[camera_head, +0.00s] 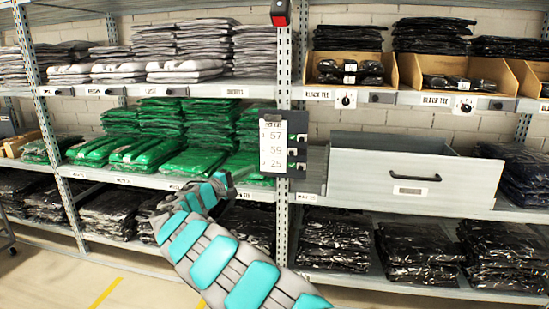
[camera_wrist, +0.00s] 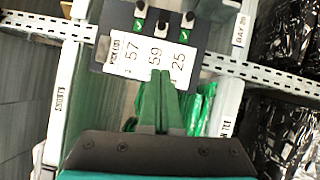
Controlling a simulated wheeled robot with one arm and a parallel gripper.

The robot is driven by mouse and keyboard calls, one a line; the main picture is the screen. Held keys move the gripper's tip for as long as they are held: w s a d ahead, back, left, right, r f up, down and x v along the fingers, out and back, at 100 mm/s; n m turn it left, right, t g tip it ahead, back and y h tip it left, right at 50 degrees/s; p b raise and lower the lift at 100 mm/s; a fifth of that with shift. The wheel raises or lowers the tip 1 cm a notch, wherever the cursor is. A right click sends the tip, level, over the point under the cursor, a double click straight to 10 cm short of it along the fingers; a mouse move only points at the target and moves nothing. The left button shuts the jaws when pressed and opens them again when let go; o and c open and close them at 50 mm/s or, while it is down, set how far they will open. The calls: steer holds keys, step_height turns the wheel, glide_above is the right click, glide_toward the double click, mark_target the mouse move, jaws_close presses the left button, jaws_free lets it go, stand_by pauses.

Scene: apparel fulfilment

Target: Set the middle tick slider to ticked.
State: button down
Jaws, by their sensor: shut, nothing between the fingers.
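The pick list board (camera_head: 273,148) is a dark panel with a white card reading 57, 59 and 25, fixed to a shelf upright. In the wrist view it appears turned, with its card (camera_wrist: 148,62) above my fingers. The middle tick slider (camera_wrist: 163,28), by 59, has its knob nearer the card, with no green tick showing. The outer sliders (camera_wrist: 139,20) (camera_wrist: 186,28) have knobs farther from the card and show green ticks. My gripper (camera_wrist: 161,76) is shut and empty, its tips over the card's edge near 59; contact is unclear. My gripper (camera_head: 224,180) shows left of the board in the head view.
A grey drawer (camera_head: 410,175) juts out just right of the board. Green bagged garments (camera_head: 185,160) fill the shelf to the left, behind my arm. Open cardboard bins (camera_head: 400,75) sit above the drawer, and black bagged stacks (camera_head: 415,250) lie below.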

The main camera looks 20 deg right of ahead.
steer(key=shift+d, duration=0.1)
steer(key=p, duration=0.2)
glide_toward(292, 153)
steer(key=shift+w+d, duration=2.15)
steer(key=shift+d, duration=0.2)
steer(key=shift+s+d+f+b, duration=0.2)
steer(key=shift+s+d+b, duration=0.3)
steer(key=shift+d+b, duration=0.55)
steer(key=shift+s+d+r+b, duration=0.15)
steer(key=shift+s+d+b, duration=0.5)
steer(key=shift+b, duration=0.15)
